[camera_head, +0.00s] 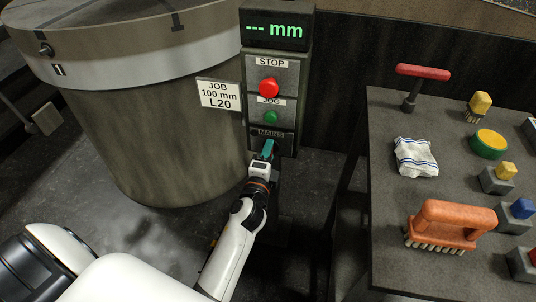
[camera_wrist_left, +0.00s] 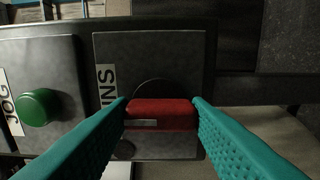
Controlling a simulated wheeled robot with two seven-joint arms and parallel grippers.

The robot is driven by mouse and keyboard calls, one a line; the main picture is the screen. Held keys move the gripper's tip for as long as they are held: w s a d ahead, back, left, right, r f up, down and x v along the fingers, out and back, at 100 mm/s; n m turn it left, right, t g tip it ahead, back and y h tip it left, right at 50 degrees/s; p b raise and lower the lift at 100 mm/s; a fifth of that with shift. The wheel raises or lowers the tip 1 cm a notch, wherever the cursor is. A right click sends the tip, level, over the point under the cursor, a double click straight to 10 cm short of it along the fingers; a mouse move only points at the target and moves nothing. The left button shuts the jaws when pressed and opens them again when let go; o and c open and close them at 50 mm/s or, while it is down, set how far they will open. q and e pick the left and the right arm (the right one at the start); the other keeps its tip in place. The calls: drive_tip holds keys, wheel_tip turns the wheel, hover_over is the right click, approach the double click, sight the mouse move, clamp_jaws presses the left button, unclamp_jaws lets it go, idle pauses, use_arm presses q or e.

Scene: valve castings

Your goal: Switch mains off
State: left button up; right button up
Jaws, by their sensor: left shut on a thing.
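The mains switch is the lowest plate on the control box, with its MAINS label (camera_head: 270,134) dark and partly shaded in the head view. In the left wrist view its red handle (camera_wrist_left: 160,114) lies lengthwise between my fingers, with a pale mark on its left part, the side toward the JOG button. My left gripper (camera_head: 268,151) is at this plate; in the left wrist view its teal fingers (camera_wrist_left: 160,102) are shut on the handle, one at each end. The fingers hide the handle in the head view. My right gripper is not in view.
Above the mains plate are the green JOG button (camera_head: 270,117), red STOP button (camera_head: 269,87) and a display (camera_head: 275,30) reading "--- mm". A large round drum (camera_head: 150,110) stands close on the left. A table (camera_head: 385,120) with brushes, a cloth and blocks stands right.

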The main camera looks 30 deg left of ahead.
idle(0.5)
use_arm(q)
drive_tip(key=o, duration=1)
drive_tip(key=shift+s+f, duration=0.1)
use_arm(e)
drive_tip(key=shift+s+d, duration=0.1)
